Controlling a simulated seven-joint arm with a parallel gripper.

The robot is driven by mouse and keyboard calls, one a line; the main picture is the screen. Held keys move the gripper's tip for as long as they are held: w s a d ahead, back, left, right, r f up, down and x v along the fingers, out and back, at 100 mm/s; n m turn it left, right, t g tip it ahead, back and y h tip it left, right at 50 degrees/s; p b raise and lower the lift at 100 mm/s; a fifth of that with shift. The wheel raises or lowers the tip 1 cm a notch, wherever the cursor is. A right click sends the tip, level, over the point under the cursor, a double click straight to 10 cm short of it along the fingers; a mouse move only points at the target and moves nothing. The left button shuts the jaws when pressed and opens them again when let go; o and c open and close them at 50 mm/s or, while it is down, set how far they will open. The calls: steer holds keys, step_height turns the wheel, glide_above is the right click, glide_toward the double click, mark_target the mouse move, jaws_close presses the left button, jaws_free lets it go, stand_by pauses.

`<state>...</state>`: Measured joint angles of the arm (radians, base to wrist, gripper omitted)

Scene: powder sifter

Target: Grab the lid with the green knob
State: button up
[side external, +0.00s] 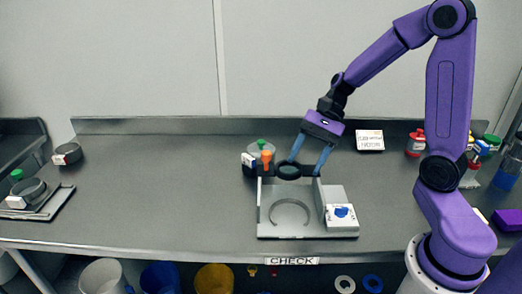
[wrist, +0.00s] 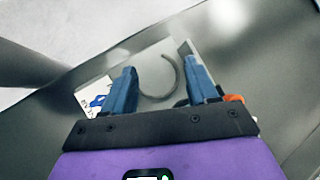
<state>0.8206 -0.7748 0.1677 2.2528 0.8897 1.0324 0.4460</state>
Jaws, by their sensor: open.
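In the side view, a green knob (side external: 261,143) shows at the back left of the tray (side external: 267,216), on what looks like a pale round lid (side external: 253,148). An orange knob (side external: 266,155) stands just in front and partly hides it. My gripper (side external: 304,175) is open, with its blue fingers pointing down above the tray's back edge, to the right of the green knob. A dark round piece (side external: 289,170) shows at the left fingertip; I cannot tell whether they touch. In the wrist view, my gripper (wrist: 161,68) frames bare tray, and the green knob is not visible.
A C-shaped ring (side external: 274,211) lies in the tray, beside a white box (side external: 340,218) with a blue mark. Another green knob (side external: 16,174) is at far left by a round sieve (side external: 28,188). Jars (side external: 416,143) stand at right.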

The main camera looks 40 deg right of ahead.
steer(key=w+d+m+t+y, duration=0.1)
steer(key=w+d+m+t, duration=0.4)
steer(key=w+d+m, duration=0.25)
steer(key=m+t, duration=0.4)
steer(key=m, duration=0.3)
glide_toward(264, 141)
steer(key=shift+h, duration=0.4)
steer(key=x, duration=0.9)
steer(key=shift+w+a+r, duration=0.1)
steer(key=shift+w+a, duration=0.1)
steer(key=shift+a, duration=0.1)
jaws_close()
steer(key=shift+r, duration=0.15)
